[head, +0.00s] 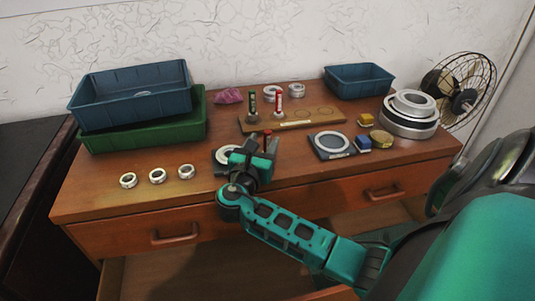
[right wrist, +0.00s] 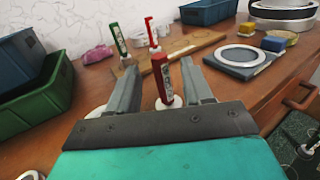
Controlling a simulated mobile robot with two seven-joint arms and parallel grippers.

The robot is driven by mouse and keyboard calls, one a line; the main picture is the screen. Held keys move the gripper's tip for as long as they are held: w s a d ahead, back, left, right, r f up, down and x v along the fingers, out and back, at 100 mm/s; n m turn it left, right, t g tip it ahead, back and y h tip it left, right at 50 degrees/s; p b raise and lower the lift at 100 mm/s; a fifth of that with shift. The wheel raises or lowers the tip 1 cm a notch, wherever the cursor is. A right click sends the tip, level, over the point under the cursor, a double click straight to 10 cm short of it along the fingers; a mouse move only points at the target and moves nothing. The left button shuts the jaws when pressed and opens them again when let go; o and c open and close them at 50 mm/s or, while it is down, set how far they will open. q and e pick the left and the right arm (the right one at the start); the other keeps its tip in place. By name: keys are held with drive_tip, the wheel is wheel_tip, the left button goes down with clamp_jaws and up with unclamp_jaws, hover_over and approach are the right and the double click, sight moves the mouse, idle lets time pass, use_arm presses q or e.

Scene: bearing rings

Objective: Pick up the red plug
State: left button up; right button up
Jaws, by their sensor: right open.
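A red plug (right wrist: 162,78) with a pale round base stands upright between the open fingers of my right gripper (right wrist: 158,68) in the right wrist view. I see no contact, and gaps show on both sides. In the head view only its red top (head: 267,133) shows beside my right gripper (head: 262,146), which hides the rest. A second red-topped plug (head: 278,102) and a green plug (head: 252,104) stand on a wooden board (head: 300,124) farther back. My left gripper is not in view.
Another ringed plate (head: 331,146) lies to the right. Several small rings (head: 157,176) sit front left. Blue bin (head: 135,95) and green bin (head: 150,138) stand at the back left.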

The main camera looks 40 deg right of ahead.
sight(267, 139)
drive_tip(key=x, duration=0.4)
drive_tip(key=shift+f, duration=0.25)
drive_tip(key=shift+c, duration=0.5)
clamp_jaws()
